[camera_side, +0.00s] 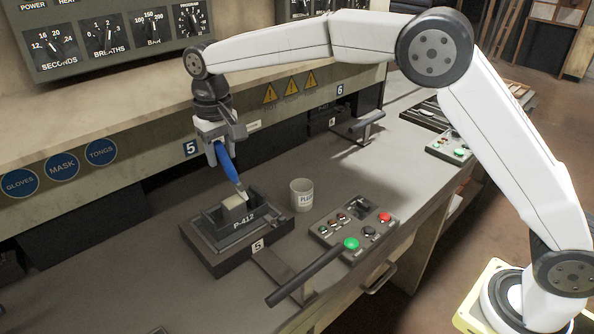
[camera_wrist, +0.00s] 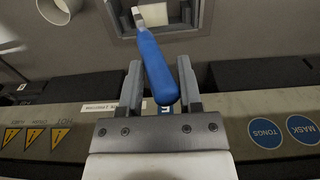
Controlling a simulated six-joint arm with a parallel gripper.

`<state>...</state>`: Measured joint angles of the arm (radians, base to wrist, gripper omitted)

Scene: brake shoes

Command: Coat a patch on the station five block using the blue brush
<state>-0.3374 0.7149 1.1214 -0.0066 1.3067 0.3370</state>
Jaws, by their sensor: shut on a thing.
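My gripper (camera_side: 222,138) is shut on the blue brush (camera_side: 226,163), and the brush hangs tilted with its bristle end down and to the right. In the wrist view the blue handle (camera_wrist: 157,68) sits between the two fingers (camera_wrist: 160,90). The station five block (camera_side: 234,212) is a pale block inside the dark mould marked P-412 (camera_side: 205,236). The brush tip is just above or at the block's upper right edge; I cannot tell if they touch. In the wrist view the block is partly hidden behind the brush. No coated patch can be made out.
A white cup (camera_side: 302,194) stands just right of the mould. A control box (camera_side: 351,230) with green and red buttons and a dark lever handle (camera_side: 304,274) are in front and to the right. The press panel wall (camera_side: 120,160) rises behind.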

